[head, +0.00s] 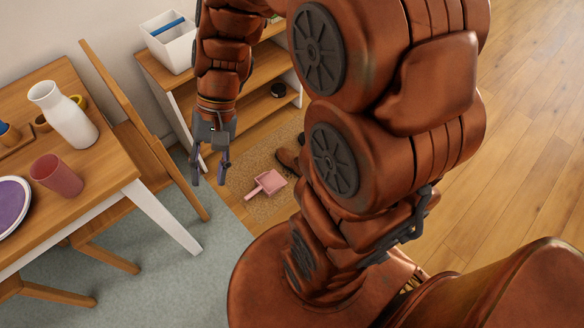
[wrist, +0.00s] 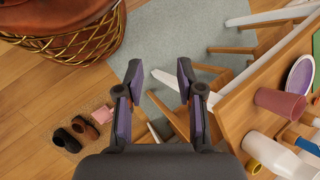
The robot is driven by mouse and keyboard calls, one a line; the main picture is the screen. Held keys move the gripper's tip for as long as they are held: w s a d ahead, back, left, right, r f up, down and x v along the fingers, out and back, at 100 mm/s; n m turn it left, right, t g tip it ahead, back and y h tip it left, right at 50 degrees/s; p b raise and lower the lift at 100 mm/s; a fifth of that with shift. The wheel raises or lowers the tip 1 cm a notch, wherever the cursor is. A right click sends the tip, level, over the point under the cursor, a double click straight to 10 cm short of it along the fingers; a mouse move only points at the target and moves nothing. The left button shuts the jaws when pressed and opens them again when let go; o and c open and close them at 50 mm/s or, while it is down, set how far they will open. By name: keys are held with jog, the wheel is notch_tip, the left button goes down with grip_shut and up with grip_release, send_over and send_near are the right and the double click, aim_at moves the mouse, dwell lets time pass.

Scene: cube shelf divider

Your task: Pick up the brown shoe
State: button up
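The brown shoe (head: 289,158) is on the tan mat (head: 243,172) on the floor, partly hidden behind my arm in the head view. In the wrist view the brown footwear (wrist: 85,128) is at the lower left, beside black footwear (wrist: 66,140). My gripper (head: 209,174) hangs to the left of the mat, fingers pointing down, well apart from the shoe. In the wrist view its fingers (wrist: 159,72) are spread with nothing between them.
A pink dustpan (head: 266,184) lies on the mat near the shoe. A wooden shelf (head: 250,90) holding a white bin (head: 168,42) stands behind. A table (head: 105,175) with a vase and cup, and a chair (head: 150,140), stand left of my gripper.

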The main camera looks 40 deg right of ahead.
jog(key=w+d+f+m+t+y+b, duration=0.25)
jog(key=w+f+m+b, duration=0.2)
jog(key=w+f, duration=0.3)
jog(key=w+d+f+m+t+y+b, duration=0.25)
jog(key=w+d+f+b, duration=0.2)
jog(key=w+f, duration=0.35)
jog(key=w+d+f+m+t+y+b, duration=0.1)
jog(key=w+d+f+m+t+b, duration=0.2)
jog(key=w+f+b, duration=0.45)
jog(key=w+d+f+m+t+h+b, duration=0.1)
jog(key=w+d+f+m+t+b, duration=0.15)
jog(key=d+f+m, duration=0.5)
jog(key=w+d+f+m+t+h+b, duration=0.1)
jog(key=w+d+f+m+t+b, duration=0.2)
jog(key=d+f, duration=0.8)
jog(key=m+t+h+b, duration=0.3)
jog(key=m+h+b, duration=0.65)
jog(key=b, duration=0.55)
send_near(295, 167)
jog(key=shift+g+y, duration=0.25)
jog(key=shift+d+x, duration=0.15)
jog(key=shift+x, duration=2.3)
jog(key=shift+d+x, duration=0.1)
jog(key=shift+x, duration=2.35)
jog(key=shift+w, duration=0.5)
